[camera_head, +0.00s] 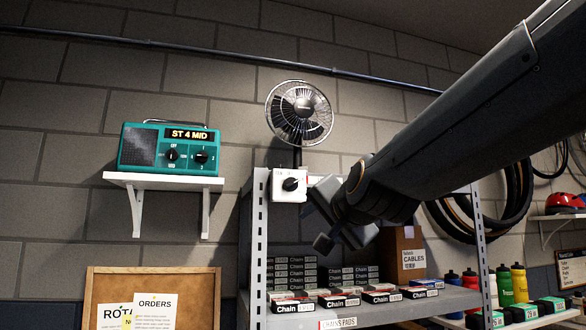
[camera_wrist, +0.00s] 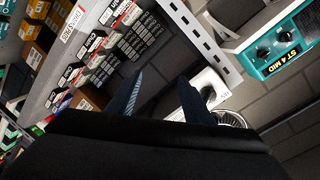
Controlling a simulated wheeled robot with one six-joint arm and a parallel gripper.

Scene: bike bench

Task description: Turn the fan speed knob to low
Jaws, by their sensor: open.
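A fan (camera_head: 299,112) with a round wire cage stands on a white base (camera_head: 287,196) at the top left of the metal shelf. Its black speed knob (camera_head: 291,184) is on the front of the base. In the wrist view the knob (camera_wrist: 208,94) shows just beyond the right fingertip, with part of the fan cage (camera_wrist: 231,119) beside it. My gripper (camera_wrist: 161,80) is open and empty, its two fingers apart. In the head view my gripper (camera_head: 325,215) is right of and slightly below the base. The knob's markings are too small to read.
A teal radio (camera_head: 168,147) reading "ST 4 MID" sits on a white wall shelf (camera_head: 165,180) at left. Chain boxes (camera_head: 295,300) line the metal shelf (camera_head: 385,306) below my arm. A cables carton (camera_head: 402,252) stands behind my gripper. A shelf upright (camera_head: 259,240) is beside the fan base.

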